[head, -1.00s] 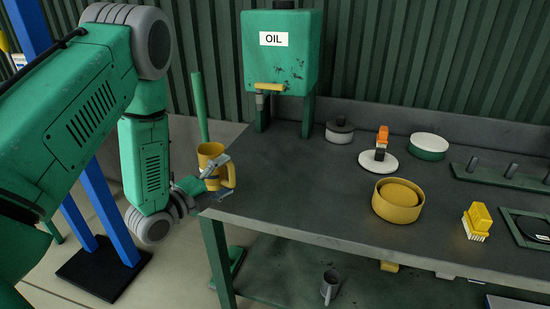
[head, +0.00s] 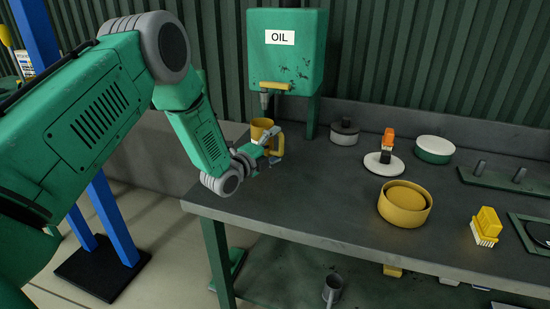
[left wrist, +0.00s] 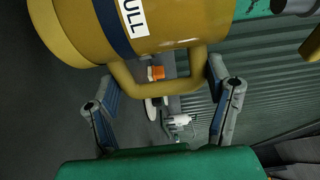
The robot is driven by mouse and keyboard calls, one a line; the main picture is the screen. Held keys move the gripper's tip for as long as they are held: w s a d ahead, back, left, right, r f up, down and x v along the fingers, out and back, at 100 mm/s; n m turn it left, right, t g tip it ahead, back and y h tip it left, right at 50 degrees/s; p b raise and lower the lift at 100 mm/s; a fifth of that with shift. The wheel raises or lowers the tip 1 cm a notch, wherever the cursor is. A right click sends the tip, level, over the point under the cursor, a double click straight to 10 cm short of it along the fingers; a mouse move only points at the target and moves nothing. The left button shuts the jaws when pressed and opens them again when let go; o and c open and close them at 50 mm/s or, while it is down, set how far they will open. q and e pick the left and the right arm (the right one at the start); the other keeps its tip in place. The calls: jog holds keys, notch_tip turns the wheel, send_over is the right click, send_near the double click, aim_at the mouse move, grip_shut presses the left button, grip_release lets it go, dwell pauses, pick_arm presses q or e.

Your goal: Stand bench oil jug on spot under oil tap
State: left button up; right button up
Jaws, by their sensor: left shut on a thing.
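The yellow oil jug (head: 261,127) is at the left end of the bench, close below the oil tap (head: 265,100). My left gripper (head: 270,153) is shut on its handle (left wrist: 150,100). In the left wrist view the jug body (left wrist: 180,22) fills the top, with a dark band and a label partly reading "ULL". The tap's grey nozzle (left wrist: 294,5) shows at that view's upper right. I cannot tell whether the jug's base touches the bench. The spot under the tap is not visible, hidden behind the jug and gripper. My right gripper is not seen.
The green oil tank (head: 285,60) stands on legs at the back of the bench (head: 320,200). To the right are a dark-lidded pot (head: 344,133), an orange-topped tool (head: 388,140), a yellow bowl (head: 404,218) and a yellow brush (head: 487,225). The bench's front middle is clear.

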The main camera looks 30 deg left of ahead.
aim_at(279, 155)
pick_arm(q)
jog(key=f, duration=0.1)
jog(key=d+f, duration=0.1)
jog(key=shift+d+f+b, duration=0.3)
jog(key=shift+f+b, duration=0.1)
jog(key=shift+d+f, duration=0.1)
jog(key=shift+d, duration=0.05)
jog(key=shift+a+f, duration=0.1)
jog(key=shift+a, duration=0.3)
jog(key=o, duration=1.3)
jog(key=shift+a+f, duration=0.1)
jog(key=shift+a, duration=0.2)
jog(key=shift+d, duration=0.2)
jog(key=shift+s+d, duration=0.15)
jog(key=shift+s, duration=0.15)
jog(key=s, duration=0.3)
jog(key=s+a+p, duration=0.1)
jog(key=s, duration=0.6)
jog(key=shift+s+a, duration=0.25)
jog(key=shift+a, duration=0.05)
jog(key=shift+s+r, duration=0.2)
jog(key=shift+s, duration=0.2)
jog(key=shift+d, duration=0.2)
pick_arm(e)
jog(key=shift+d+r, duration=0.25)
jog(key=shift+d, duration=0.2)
pick_arm(q)
jog(key=shift+a, duration=0.15)
